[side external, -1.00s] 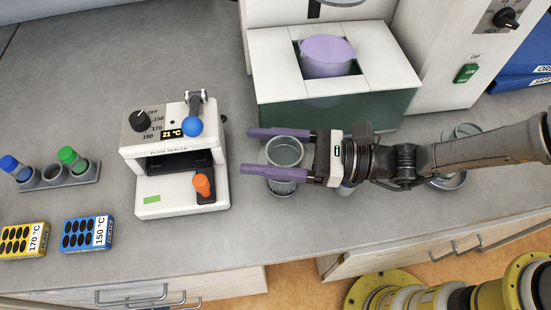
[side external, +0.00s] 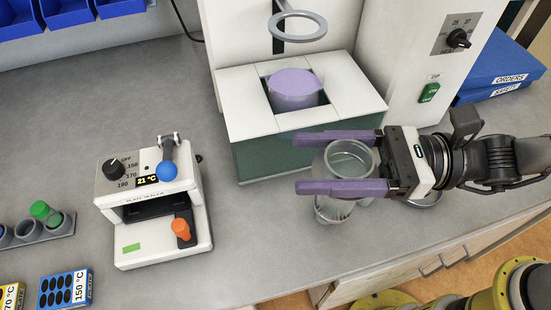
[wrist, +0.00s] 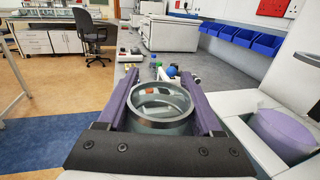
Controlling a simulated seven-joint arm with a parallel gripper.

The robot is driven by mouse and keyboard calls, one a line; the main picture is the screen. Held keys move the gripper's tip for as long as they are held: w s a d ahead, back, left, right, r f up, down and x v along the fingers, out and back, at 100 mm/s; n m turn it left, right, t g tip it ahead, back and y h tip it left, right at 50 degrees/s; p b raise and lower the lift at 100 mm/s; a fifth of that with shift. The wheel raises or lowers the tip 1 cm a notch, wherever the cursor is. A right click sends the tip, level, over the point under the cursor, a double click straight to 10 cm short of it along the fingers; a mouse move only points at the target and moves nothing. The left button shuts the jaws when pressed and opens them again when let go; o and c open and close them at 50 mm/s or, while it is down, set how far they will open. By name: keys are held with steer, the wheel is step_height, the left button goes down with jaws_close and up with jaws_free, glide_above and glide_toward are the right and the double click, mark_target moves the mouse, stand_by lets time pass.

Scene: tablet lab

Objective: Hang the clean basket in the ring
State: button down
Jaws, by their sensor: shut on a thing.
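My gripper (side external: 318,163) is shut on a clear, grey-rimmed basket (side external: 350,158), with one purple finger on each side. It holds the basket upright in front of the white-topped bath's right side. In the wrist view the basket (wrist: 160,103) sits between the fingers. A clear rounded form (side external: 333,212) shows below the near finger; I cannot tell whether it is the basket's lower part or another vessel. The grey ring (side external: 298,27) projects from a dark post above the bath, apart from and higher than the basket. Nothing hangs in the ring.
A plate sealer (side external: 152,205) and a tube rack (side external: 38,235) stand left. The bench between sealer and gripper is clear.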

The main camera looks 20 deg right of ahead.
steer(key=shift+s+d+r, duration=0.3)
steer(key=shift+s+d, duration=0.05)
steer(key=shift+d, duration=0.25)
steer(key=shift+s+d+r, duration=0.25)
steer(key=shift+s+d, duration=0.05)
steer(key=shift+d, duration=0.25)
steer(key=shift+d+f, duration=0.1)
steer(key=shift+f, duration=0.1)
steer(key=w+r+m+t+h, duration=0.4)
steer(key=w+r+m+t, duration=0.3)
steer(key=w+r, duration=1.65)
step_height(320, 180, down, 16)
steer(key=w+n+t, duration=0.1)
steer(key=w, duration=0.1)
steer(key=shift+a+h, duration=0.2)
steer(key=shift+h, duration=0.1)
steer(key=shift+w+f, duration=0.1)
steer(key=shift+f, duration=0.55)
stand_by(1.6)
jaws_free()
